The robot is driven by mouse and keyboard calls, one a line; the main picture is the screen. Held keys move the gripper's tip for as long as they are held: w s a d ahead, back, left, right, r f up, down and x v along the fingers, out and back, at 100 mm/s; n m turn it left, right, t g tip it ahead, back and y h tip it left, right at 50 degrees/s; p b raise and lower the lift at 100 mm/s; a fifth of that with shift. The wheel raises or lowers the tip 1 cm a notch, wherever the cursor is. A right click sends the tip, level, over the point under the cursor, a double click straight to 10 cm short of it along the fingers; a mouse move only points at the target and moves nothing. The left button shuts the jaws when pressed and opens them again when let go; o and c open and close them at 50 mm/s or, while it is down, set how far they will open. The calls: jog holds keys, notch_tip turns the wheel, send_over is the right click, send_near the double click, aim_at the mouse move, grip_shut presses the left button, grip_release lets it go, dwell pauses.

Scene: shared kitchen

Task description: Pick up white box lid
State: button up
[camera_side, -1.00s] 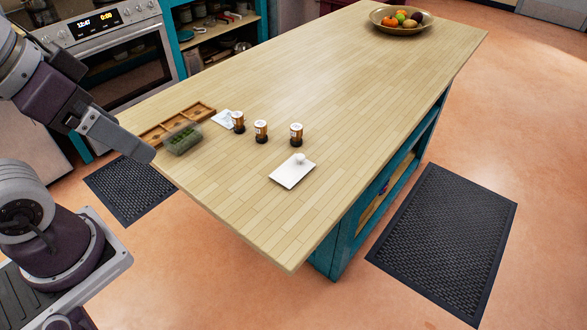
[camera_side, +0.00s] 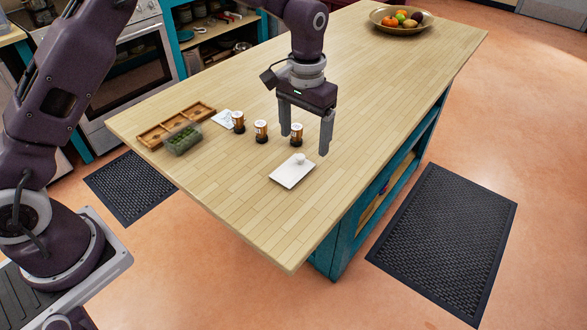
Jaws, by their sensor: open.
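The white box lid (camera_side: 290,174) lies flat on the wooden island top. It is a thin white rectangle with a small round white knob near its far edge. My gripper (camera_side: 305,143) is open and empty, pointing down above the counter. Its fingers are spread to the left and right, and in the picture they hang just above and behind the lid's knob. The gripper appears apart from the lid; its exact height above it is hard to tell.
A clear container of green food (camera_side: 183,140), a wooden divided tray (camera_side: 190,115) and a white card (camera_side: 223,118) lie left. A fruit bowl (camera_side: 379,22) stands far back.

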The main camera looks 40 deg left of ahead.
aim_at(293, 168)
jog(key=f, duration=0.6)
jog(key=shift+a, duration=0.2)
jog(key=c, duration=1.4)
